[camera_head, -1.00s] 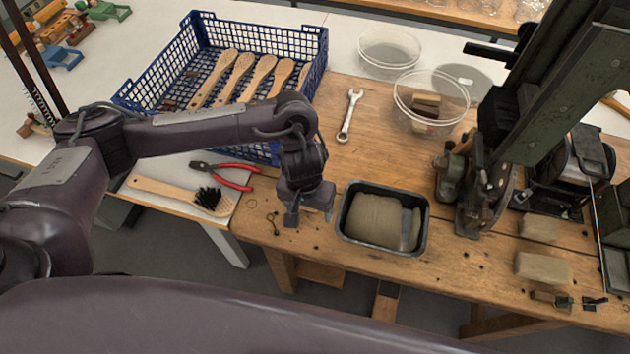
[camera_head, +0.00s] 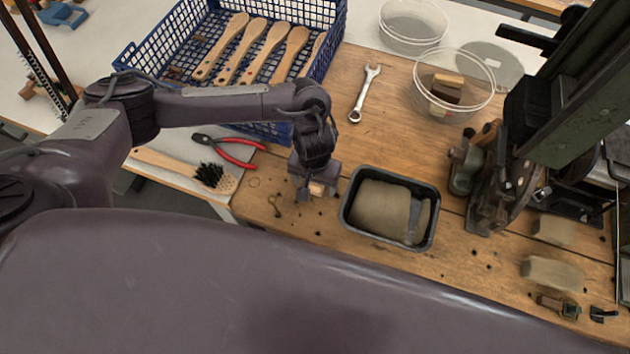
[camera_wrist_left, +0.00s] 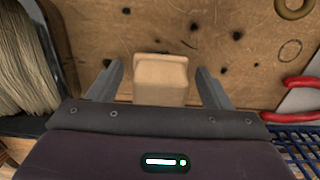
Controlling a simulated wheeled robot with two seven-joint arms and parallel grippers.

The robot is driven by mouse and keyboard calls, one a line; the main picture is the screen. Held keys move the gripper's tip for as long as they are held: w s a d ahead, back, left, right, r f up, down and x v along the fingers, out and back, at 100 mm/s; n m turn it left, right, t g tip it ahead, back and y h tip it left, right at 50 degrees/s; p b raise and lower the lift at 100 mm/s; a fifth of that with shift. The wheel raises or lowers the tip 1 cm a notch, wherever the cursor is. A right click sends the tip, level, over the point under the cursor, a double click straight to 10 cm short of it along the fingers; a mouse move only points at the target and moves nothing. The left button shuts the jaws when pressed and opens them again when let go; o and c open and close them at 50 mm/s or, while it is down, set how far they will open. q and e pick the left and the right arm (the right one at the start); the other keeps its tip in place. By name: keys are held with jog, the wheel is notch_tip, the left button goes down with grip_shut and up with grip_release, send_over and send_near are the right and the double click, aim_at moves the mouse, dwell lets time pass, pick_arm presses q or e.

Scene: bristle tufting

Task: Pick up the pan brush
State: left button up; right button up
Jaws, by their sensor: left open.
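My left gripper (camera_head: 312,190) is low over the wooden bench, just left of the black tray. In the left wrist view the left gripper (camera_wrist_left: 159,88) is open. A small pale wooden block (camera_wrist_left: 160,78) sits between its fingers, with gaps on both sides. The block also shows partly under the gripper in the head view (camera_head: 318,188). A brush with a wooden handle and black bristles (camera_head: 211,176) lies on the white table to the left, partly behind my arm. I cannot tell for sure which of these is the pan brush. My right gripper is not in view.
The black tray (camera_head: 434,225) holds tan fibre. Red-handled pliers (camera_head: 238,157) lie left of the gripper. A blue crate (camera_head: 338,32) with wooden brush handles stands behind my arm. A wrench (camera_head: 364,94) and clear bowls (camera_head: 455,82) lie further back. A dark machine (camera_head: 490,175) stands right.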

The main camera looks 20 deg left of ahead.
pick_arm(q)
jog(key=c, duration=1.1)
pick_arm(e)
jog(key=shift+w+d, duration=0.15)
